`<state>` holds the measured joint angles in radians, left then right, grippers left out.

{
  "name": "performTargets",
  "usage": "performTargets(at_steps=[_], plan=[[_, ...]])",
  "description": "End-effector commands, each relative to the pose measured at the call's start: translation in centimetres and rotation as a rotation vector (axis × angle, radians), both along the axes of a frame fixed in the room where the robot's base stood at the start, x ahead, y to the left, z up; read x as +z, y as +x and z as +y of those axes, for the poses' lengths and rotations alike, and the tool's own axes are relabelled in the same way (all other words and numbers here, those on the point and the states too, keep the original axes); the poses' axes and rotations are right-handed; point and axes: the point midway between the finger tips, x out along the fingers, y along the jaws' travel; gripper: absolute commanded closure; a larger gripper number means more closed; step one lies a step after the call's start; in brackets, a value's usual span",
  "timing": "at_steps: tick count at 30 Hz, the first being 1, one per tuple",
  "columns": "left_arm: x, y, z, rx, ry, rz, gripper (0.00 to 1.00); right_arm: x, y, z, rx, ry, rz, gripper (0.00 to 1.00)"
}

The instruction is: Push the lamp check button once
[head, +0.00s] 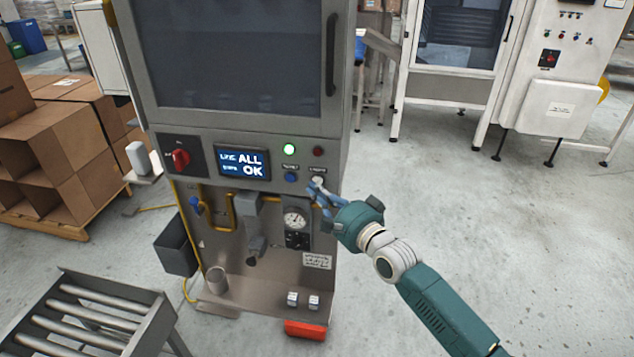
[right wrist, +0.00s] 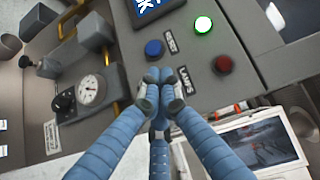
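The control panel of the grey machine holds a small pale button (head: 318,182) under a label that seems to read LAMPS; this is the lamp check button. In the right wrist view, the LAMPS label (right wrist: 185,79) shows beside my fingertips, which hide the button. My right gripper (head: 322,194) is shut and empty, its blue fingers together (right wrist: 158,80) at the button. I cannot tell whether they touch or press it. My left gripper is not in view.
A blue RESET button (head: 291,177) sits just left. Above are a lit green lamp (head: 289,149) and a dark red lamp (head: 318,152). A red rotary switch (head: 181,158) is further left; a gauge (head: 295,220) is below.

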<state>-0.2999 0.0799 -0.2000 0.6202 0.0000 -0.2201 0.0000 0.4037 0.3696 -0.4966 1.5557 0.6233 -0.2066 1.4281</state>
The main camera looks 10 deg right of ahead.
Motion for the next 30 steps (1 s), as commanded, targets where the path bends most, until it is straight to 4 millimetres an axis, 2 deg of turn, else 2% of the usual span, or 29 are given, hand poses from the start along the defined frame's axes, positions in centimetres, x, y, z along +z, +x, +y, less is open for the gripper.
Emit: performTargets(at_steps=[30], plan=[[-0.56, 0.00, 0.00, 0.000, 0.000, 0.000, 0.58, 0.02, 0.80, -0.27, 0.000, 0.000, 0.000, 1.00]])
